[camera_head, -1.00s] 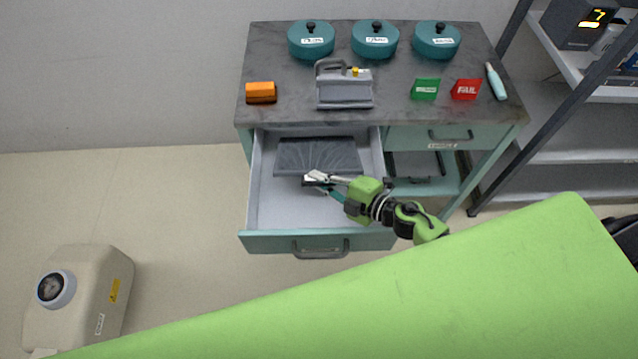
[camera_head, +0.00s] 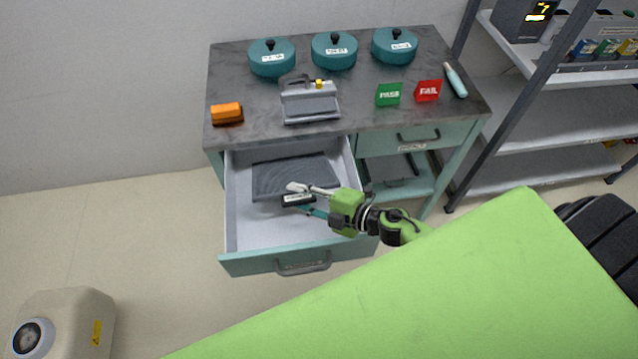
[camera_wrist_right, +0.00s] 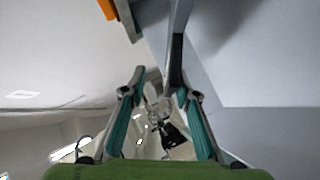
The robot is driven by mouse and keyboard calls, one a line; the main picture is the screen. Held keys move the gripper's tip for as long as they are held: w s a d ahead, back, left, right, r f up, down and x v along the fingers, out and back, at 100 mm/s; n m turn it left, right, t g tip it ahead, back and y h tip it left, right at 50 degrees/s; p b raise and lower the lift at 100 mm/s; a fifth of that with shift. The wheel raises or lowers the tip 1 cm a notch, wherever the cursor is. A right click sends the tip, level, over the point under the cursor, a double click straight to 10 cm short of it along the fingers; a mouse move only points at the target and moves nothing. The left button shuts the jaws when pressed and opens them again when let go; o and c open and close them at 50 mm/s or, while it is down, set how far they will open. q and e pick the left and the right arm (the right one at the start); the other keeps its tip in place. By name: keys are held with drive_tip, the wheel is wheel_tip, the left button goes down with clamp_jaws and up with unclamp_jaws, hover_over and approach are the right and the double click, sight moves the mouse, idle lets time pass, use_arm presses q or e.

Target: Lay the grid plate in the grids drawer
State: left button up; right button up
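The grid plate (camera_head: 295,176) is a dark grey, ribbed sheet lying flat in the rear of the open drawer (camera_head: 245,235). My right gripper (camera_head: 292,195) is over the drawer at the plate's near edge, with its fingers apart, one pale and one teal. A small black piece with a white label (camera_head: 298,200) shows between the fingertips; I cannot tell whether it belongs to the plate. In the right wrist view the right gripper (camera_wrist_right: 160,85) has its two fingers spread, with no plate clearly between them. My left gripper is not in view.
On the cart top (camera_head: 360,110) stand several teal lidded pots, a grey handled device (camera_head: 310,103), an orange block (camera_head: 227,113), a green PASS sign (camera_head: 388,94) and a red FAIL sign (camera_head: 428,91). A metal shelf (camera_head: 540,140) stands to the right. The drawer's front half is bare.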

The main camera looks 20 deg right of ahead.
drive_tip(key=v, duration=1)
drive_tip(key=shift+s+d, duration=0.15)
drive_tip(key=shift+d, duration=0.05)
idle(0.4)
